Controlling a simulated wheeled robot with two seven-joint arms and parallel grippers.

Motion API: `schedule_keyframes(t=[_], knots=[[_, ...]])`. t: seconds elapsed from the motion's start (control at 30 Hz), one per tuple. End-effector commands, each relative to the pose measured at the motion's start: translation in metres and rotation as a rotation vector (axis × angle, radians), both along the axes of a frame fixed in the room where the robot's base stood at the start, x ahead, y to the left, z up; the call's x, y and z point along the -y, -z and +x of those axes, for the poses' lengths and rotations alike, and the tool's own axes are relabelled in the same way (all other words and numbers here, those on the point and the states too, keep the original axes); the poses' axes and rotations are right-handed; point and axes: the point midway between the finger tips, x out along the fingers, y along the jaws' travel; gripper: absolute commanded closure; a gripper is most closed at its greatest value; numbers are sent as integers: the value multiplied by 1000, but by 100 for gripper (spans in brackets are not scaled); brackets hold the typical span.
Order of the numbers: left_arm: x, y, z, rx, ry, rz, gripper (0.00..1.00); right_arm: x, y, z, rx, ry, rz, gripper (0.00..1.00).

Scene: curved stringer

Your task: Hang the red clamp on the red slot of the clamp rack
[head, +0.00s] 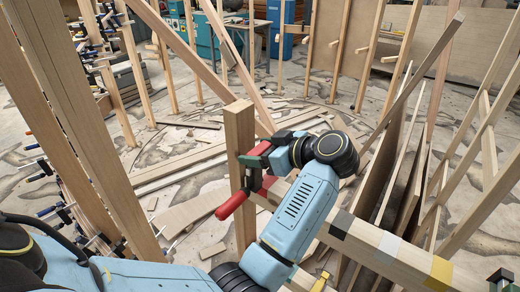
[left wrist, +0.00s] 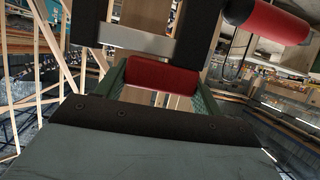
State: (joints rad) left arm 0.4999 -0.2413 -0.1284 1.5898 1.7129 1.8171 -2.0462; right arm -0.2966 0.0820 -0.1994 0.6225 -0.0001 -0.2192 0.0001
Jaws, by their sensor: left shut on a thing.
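My left gripper (head: 268,156) is shut on the red clamp, at the wooden post on the rack's left end. The clamp's red handle (head: 232,205) hangs down to the left, in front of the post. In the left wrist view, a red part of the clamp (left wrist: 160,75) sits between the green fingers of my left gripper (left wrist: 162,90), and the red handle (left wrist: 268,20) shows at upper right. The clamp rack (head: 362,236) is a wooden rail with dark, grey and yellow bands.
A wooden post (head: 240,130) stands right beside the gripper. Leaning boards (head: 400,175) stand behind the rail at right. Tall timbers (head: 75,110) and several clamps (head: 75,215) are at left.

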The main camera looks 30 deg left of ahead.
Motion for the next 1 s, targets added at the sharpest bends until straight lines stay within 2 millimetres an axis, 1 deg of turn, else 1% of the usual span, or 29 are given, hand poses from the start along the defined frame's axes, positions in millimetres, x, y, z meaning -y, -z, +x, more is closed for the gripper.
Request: schedule_keyframes(t=[0.2,0.57,1.0], knots=[[1,-1,0,2,0,2,100,0,-5,-3,-5,0,0,52],[0,1,0,2,0,2,100,-2,-4,-5,-7,1,2,52],[0,16,0,2,0,2,100,-3,-2,-5,-8,1,3,52]])
